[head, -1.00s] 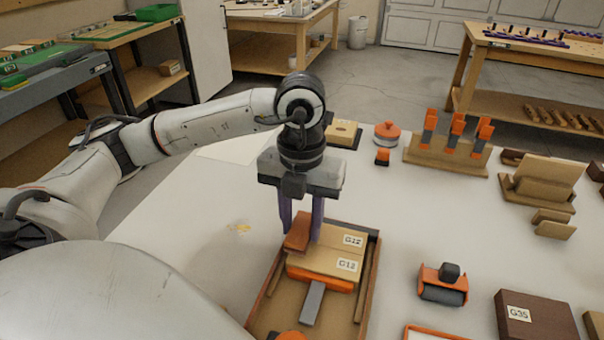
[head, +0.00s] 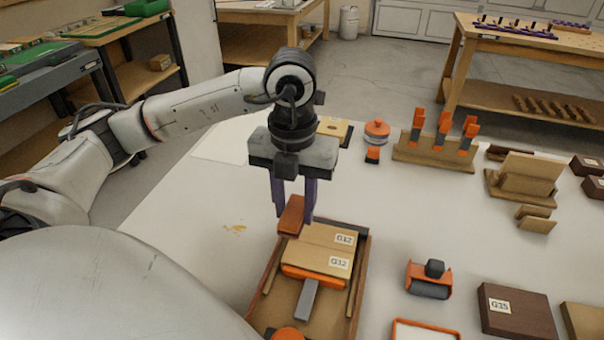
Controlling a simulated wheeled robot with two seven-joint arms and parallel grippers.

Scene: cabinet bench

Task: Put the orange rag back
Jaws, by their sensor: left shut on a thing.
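My left gripper (head: 293,212) is shut on a folded rust-orange piece, which I take for the orange rag (head: 291,217). The fingers point down, and the rag is between them, at the far left end of a wooden tray (head: 359,296). In the picture the rag overlaps the tray's far left corner, just beside two light wooden blocks (head: 326,238) labelled G12. It seems raised a little; the exact gap below it is hard to tell. My right gripper is not in view.
The tray also holds an orange tool with a grey handle (head: 307,298). To the right are an orange-and-black tool (head: 430,279), a dark block (head: 516,311) labelled G35, and a wooden rack (head: 436,152) with orange-handled tools.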

